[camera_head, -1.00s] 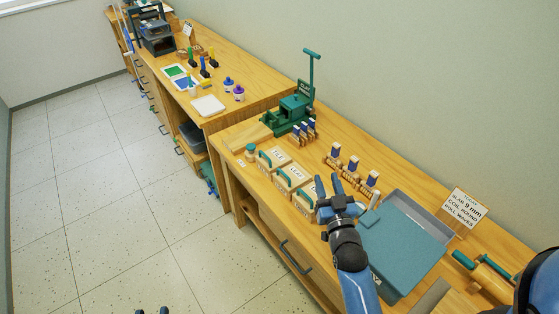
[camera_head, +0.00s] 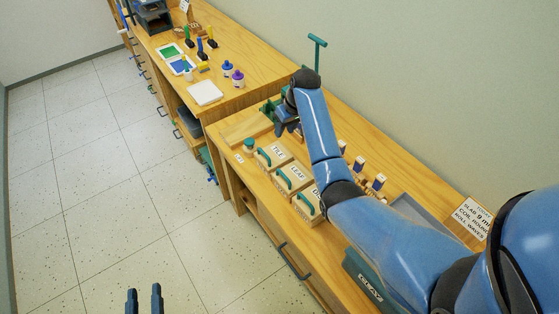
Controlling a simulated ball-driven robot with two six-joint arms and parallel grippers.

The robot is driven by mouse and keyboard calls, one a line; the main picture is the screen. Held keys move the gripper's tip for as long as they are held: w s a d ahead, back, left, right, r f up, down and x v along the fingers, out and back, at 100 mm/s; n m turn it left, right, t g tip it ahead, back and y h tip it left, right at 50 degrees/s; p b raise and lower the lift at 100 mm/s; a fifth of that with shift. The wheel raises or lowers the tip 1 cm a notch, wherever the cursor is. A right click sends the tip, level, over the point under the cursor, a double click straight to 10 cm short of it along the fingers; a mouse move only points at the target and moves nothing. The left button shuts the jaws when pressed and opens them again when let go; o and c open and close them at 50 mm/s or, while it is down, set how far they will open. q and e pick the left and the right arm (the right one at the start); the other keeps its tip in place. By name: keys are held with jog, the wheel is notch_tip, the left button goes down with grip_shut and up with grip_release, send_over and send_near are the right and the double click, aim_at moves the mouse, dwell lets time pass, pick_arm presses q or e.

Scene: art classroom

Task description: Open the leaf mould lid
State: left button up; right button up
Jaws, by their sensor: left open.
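The leaf mould (camera_head: 297,174) is a pale box labelled "LEAF" with a teal handle on its front side. It stands in the middle of a row of three on the near bench, its lid looking closed. The tile mould (camera_head: 276,153) is beside it on the far side. A third mould (camera_head: 310,203) is on the near side, partly hidden by my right arm. My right gripper (camera_head: 286,122) is beyond the moulds, in front of the green clay machine; its fingers are too unclear to judge. My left gripper (camera_head: 144,300) is open and empty over the floor at the bottom edge.
The green machine (camera_head: 317,45) with a tall lever is mostly behind my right arm. The floor (camera_head: 120,200) at left is clear.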

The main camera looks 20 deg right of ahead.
jog(key=s+f+n+g, duration=0.1)
jog(key=s+f+g, duration=0.15)
jog(key=s, duration=0.35)
send_over(284, 169)
jog(key=s+a, duration=0.1)
jog(key=s, duration=0.3)
jog(key=shift+g, duration=0.45)
jog(key=f, duration=0.9)
jog(key=shift+s+a+f, duration=0.15)
jog(key=shift+a+f, duration=0.05)
jog(key=shift+f, duration=0.1)
jog(key=shift+c, duration=0.5)
grip_shut()
jog(key=shift+r, duration=0.1)
